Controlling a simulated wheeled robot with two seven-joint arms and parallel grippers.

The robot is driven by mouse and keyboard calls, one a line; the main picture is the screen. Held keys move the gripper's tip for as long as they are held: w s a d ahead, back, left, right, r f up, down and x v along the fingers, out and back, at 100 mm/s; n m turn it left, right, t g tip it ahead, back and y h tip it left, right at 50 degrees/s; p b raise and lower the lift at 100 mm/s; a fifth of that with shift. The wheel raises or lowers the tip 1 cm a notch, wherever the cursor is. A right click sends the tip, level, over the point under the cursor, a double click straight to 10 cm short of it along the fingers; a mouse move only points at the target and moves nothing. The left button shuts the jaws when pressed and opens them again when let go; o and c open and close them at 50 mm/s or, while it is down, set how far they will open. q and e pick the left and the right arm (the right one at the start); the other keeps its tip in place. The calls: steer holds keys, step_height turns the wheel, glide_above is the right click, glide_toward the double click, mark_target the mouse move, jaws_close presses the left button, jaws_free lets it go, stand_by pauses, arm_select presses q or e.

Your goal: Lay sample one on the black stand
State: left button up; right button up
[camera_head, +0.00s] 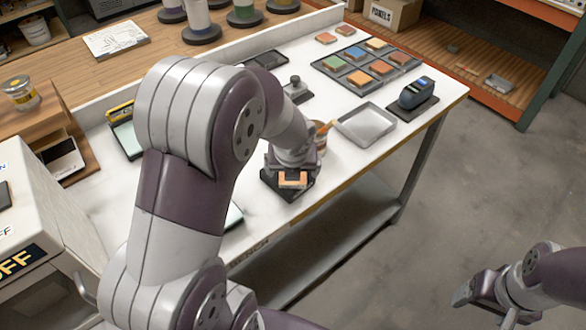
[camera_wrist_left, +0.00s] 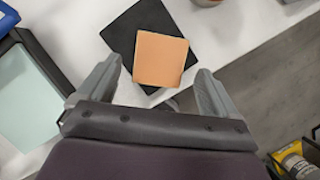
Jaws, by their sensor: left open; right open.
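An orange square tile, likely sample one (camera_head: 293,181), lies on the black stand (camera_head: 297,193) near the table's front edge. In the left wrist view the tile (camera_wrist_left: 161,60) sits off-centre over the near part of the stand (camera_wrist_left: 127,35) and is turned relative to it; its near edge reaches about the stand's border. My left gripper (camera_head: 289,172) is above the stand; in its wrist view the open fingers (camera_wrist_left: 158,72) stand on both sides of the tile with gaps. My right gripper (camera_head: 468,297) is open and empty over the floor, away from the table.
A grey palette (camera_head: 348,79) with several coloured tiles lies at the back right, with two loose tiles behind it. An empty metal tray (camera_head: 366,124) and a dark handheld device (camera_head: 416,93) are right of the stand. A can (camera_head: 320,136) stands close behind my left gripper.

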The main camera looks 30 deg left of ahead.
arm_select(q)
steer(key=p+v, duration=0.1)
steer(key=v, duration=0.9)
steer(key=s+d+f+n+g+h, duration=0.1)
steer(key=s+d+f+n, duration=0.1)
steer(key=n, duration=1.3)
steer(key=s+d+f+n+g+h, duration=0.1)
steer(key=s+d+f+n, duration=0.2)
steer(key=n, duration=1.2)
steer(key=s+f, duration=0.2)
steer(key=s, duration=0.2)
steer(key=shift+d+g, duration=0.2)
steer(key=shift+g, duration=0.1)
